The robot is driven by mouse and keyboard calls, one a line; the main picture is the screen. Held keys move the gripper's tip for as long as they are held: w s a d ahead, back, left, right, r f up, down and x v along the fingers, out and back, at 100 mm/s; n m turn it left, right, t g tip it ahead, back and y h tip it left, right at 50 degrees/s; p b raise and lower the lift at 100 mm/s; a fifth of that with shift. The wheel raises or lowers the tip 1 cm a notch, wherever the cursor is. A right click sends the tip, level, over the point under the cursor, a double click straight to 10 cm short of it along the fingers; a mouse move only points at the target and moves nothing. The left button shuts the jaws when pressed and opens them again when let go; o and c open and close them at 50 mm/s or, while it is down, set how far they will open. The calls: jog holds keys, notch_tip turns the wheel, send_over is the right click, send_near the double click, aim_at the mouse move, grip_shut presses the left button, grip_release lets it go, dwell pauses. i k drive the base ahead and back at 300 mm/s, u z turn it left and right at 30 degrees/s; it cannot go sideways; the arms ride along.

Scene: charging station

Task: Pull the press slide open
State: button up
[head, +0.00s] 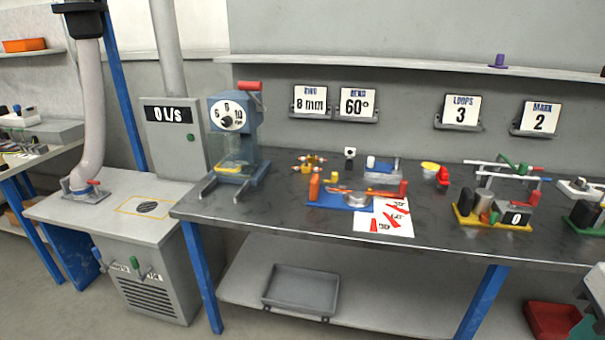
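The press (252,130) is a blue-grey machine at the left end of the long dark workbench. It has a round white dial (227,116) with numbers and a red handle (249,86) on top. Below the dial is a clear front with a yellow lower edge (231,168). My gripper's fingers do not show.
The workbench (300,228) holds a blue tray (325,200) with tools, a sheet with red shapes (369,222) and a yellow-based fixture (466,217). A low cabinet (150,232) adjoins on the left. A grey bin (301,290) sits on the lower shelf. Bench space directly before the press is clear.

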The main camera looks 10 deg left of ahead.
aim_at(242, 169)
jog(key=u, duration=1)
jog(key=i, duration=1.45)
jog(key=z, duration=0.4)
jog(key=k, duration=0.5)
jog(key=u, duration=1.5)
jog(key=i, duration=1.1)
jog(key=z, duration=2.05)
